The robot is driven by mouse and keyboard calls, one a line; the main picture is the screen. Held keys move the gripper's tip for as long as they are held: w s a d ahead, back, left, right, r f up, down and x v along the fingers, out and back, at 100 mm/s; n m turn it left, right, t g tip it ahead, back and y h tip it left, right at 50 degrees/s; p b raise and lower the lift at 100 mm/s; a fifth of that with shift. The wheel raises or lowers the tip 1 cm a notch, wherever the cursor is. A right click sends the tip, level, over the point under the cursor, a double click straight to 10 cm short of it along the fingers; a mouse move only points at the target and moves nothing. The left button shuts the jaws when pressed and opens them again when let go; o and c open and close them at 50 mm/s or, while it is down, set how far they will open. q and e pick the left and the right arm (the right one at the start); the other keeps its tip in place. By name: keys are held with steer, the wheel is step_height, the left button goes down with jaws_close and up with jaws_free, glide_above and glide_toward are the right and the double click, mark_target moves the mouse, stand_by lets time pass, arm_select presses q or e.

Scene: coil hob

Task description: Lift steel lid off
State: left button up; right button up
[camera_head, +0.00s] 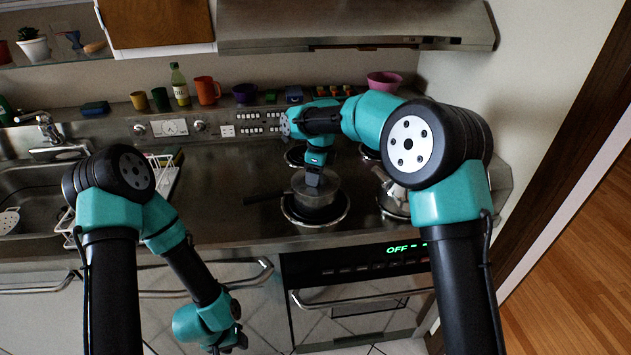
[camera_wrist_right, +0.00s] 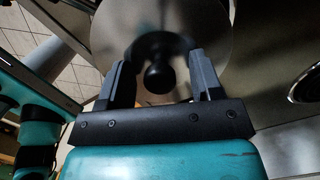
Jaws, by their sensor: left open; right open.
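The steel lid (camera_head: 324,186) lies on a steel pot (camera_head: 316,211) on the front left coil of the hob. In the right wrist view the lid (camera_wrist_right: 165,18) is a shiny disc with a dark round knob (camera_wrist_right: 158,78). My right gripper (camera_head: 313,181) is above the lid, pointing down. In its wrist view (camera_wrist_right: 160,75) the fingers are open, one on each side of the knob, with gaps visible. The head view mostly hides the fingertips. My left gripper (camera_head: 238,344) is open and empty, low in front of the cupboards.
The pot's dark handle (camera_head: 265,198) points left. A kettle (camera_head: 396,203) stands on the front right coil. The oven (camera_head: 355,309) is below the hob. The counter (camera_head: 225,195) left of the pot is clear. A dish rack (camera_head: 163,175) and sink (camera_head: 30,195) lie further left.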

steer(key=shift+c, duration=0.3)
steer(key=c, duration=1)
steer(key=shift+r, duration=0.1)
steer(key=shift+r, duration=1.6)
steer(key=shift+s+r, duration=0.15)
steer(key=shift+s, duration=0.05)
steer(key=s, duration=0.5)
steer(key=s+r, duration=0.1)
steer(key=s, duration=0.9)
steer(key=shift+s+r, duration=0.2)
steer(key=shift+s, duration=0.1)
steer(key=shift+r, duration=0.1)
steer(key=shift+r, duration=1.4)
